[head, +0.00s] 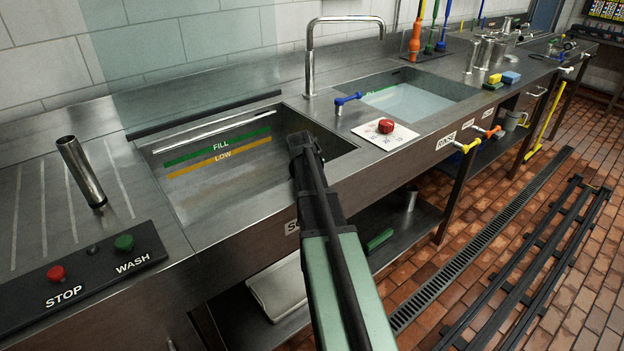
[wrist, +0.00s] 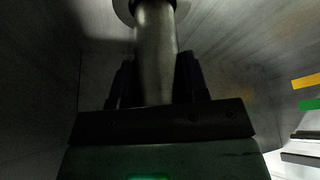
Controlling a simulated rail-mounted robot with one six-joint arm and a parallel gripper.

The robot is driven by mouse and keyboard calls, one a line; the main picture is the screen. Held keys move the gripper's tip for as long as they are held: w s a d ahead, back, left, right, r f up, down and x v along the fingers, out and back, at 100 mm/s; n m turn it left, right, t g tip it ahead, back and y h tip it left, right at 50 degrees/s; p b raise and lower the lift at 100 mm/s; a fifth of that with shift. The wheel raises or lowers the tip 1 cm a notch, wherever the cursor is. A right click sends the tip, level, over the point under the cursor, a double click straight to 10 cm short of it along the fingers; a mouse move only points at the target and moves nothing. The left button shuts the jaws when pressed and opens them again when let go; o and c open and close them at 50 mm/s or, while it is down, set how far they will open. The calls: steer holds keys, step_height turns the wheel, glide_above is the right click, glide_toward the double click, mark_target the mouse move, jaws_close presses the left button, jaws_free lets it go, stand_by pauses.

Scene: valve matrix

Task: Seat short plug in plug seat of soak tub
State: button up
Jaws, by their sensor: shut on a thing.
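In the wrist view my gripper (wrist: 157,62) is shut on a grey metal cylinder, which I take to be the short plug (wrist: 155,35). Its far end meets a pale round rim (wrist: 126,10) at the top edge of the picture. I cannot tell whether that rim is the plug seat or the plug's own flange, nor whether the plug is seated. In the head view the soak tub (head: 235,185) has green FILL and yellow LOW bands on its back wall. My arm reaches over its front right; the fingers and plug are hidden there.
A steel tube (head: 80,172) stands on the left drainboard behind the STOP and WASH buttons (head: 90,262). A tall tap (head: 310,60) rises behind the tubs. A red knob (head: 385,126) and blue-handled valve (head: 347,99) sit right of the soak tub, before the rinse tub (head: 455,88).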

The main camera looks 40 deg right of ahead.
steer(key=shift+s+a+f+b, duration=0.35)
steer(key=shift+s+f, duration=0.35)
steer(key=shift+f, duration=0.05)
steer(key=shift+s, duration=0.1)
steer(key=shift+w+r+p, duration=0.2)
steer(key=shift+r+p, duration=0.3)
steer(key=shift+p, duration=0.3)
steer(key=shift+d, duration=0.1)
steer(key=shift+w+r, duration=0.1)
steer(key=shift+w, duration=0.15)
steer(key=shift+w+d, duration=0.2)
steer(key=shift+w, duration=0.15)
steer(key=shift+w+d+r, duration=0.1)
steer(key=shift+p, duration=0.35)
